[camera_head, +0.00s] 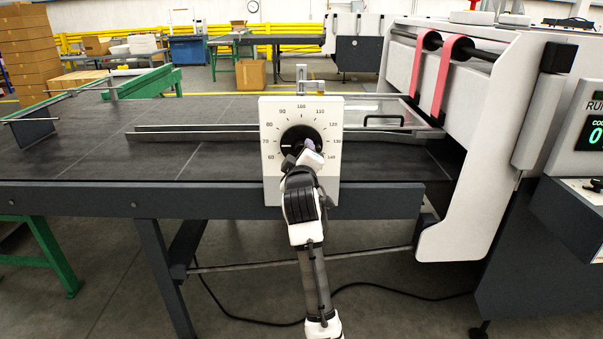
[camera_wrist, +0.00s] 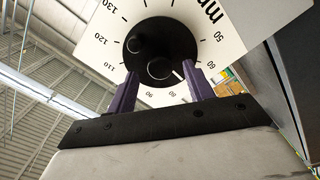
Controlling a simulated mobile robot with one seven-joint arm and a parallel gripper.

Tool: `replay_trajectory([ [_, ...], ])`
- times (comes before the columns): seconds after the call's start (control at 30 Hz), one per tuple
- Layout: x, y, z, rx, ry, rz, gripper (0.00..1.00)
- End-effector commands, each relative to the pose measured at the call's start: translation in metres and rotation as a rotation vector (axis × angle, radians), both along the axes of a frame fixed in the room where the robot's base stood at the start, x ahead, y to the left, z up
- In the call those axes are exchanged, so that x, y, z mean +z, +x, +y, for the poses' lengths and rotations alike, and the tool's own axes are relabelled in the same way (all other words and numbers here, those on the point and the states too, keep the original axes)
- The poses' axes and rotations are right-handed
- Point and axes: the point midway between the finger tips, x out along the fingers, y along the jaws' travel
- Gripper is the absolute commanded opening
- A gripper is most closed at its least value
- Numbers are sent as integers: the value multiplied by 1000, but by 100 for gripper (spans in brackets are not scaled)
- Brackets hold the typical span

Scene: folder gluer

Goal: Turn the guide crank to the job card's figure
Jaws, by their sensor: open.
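The white dial plate (camera_head: 270,178), numbered in tens around its face, stands at the front edge of the dark table. On it is the black guide crank (camera_head: 288,135), partly hidden by my gripper. In the wrist view the crank (camera_wrist: 186,45) shows two round black knobs and a short white pointer mark. The mark looks near 70 in both views; the exact figure is too small to tell. My gripper (camera_head: 309,146) is at the crank. In the wrist view its purple fingers (camera_wrist: 160,71) are open, one on each side of the larger knob. I see no job card.
A long metal guide rail (camera_head: 195,132) lies across the table behind the dial. The white machine housing (camera_head: 483,150) with red belts (camera_head: 453,58) stands close on the right. A clear-topped cover (camera_head: 400,107) with a black handle is behind the dial. The table's left is largely clear.

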Motion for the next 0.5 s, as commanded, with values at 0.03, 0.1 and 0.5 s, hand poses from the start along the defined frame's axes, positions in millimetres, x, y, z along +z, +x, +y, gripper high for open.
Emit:
replay_trajectory([
  [0.03,-3,-10,0,0,1,-4,52],
  [0.1,-3,-24,0,0,1,-4,52],
  [0.5,-1,-105,0,0,0,-2,52],
])
